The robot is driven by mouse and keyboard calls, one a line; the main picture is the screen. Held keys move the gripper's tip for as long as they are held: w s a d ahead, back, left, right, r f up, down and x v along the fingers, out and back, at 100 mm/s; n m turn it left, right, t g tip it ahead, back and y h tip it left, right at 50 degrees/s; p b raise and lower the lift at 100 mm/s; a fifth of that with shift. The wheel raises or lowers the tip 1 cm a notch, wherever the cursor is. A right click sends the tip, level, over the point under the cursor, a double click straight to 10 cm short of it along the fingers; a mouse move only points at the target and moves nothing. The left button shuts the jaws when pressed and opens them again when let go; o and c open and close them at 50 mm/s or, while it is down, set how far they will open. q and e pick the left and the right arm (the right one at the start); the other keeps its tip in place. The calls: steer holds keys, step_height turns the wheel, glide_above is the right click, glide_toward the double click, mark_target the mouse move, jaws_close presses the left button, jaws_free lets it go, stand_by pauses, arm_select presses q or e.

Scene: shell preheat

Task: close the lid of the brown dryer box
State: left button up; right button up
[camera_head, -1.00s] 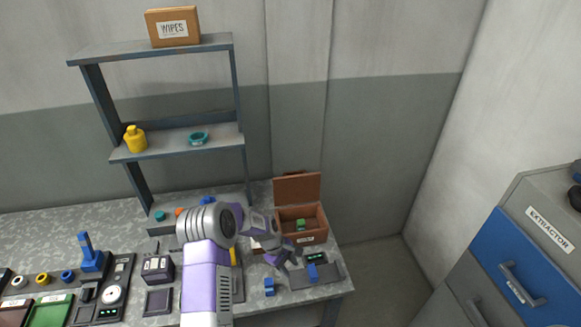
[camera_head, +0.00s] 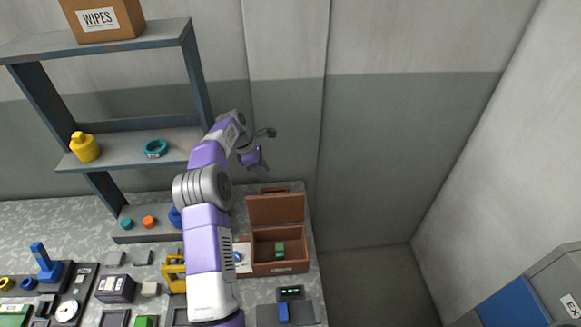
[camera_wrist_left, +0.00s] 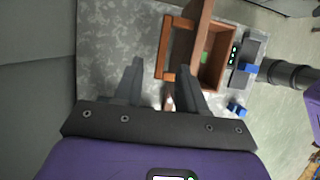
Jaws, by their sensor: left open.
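The brown dryer box (camera_head: 296,268) stands on the bench with its lid (camera_head: 276,208) raised upright at the back. A green block (camera_head: 280,249) lies inside. My left gripper (camera_head: 254,158) is above and a little left of the raised lid, apart from it. In the left wrist view my left gripper (camera_wrist_left: 162,72) is open, with nothing visibly held between its fingers. That view looks down on the lid (camera_wrist_left: 200,25), a brown bar-shaped handle (camera_wrist_left: 164,48) and the open box (camera_wrist_left: 217,62). My right gripper is not in view.
A shelf unit (camera_head: 130,150) with a yellow bottle (camera_head: 84,148) and a teal ring (camera_head: 156,148) stands left of my arm. A dark device with a blue part (camera_head: 283,312) sits in front of the box. The floor right of the bench is clear.

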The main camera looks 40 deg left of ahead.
mark_target(274, 188)
arm_select(q)
steer(key=shift+s+x, duration=0.15)
steer(key=shift+x, duration=1.55)
steer(key=shift+s+x, duration=0.2)
steer(key=shift+x, duration=1.5)
steer(key=shift+f, duration=0.1)
jaws_close()
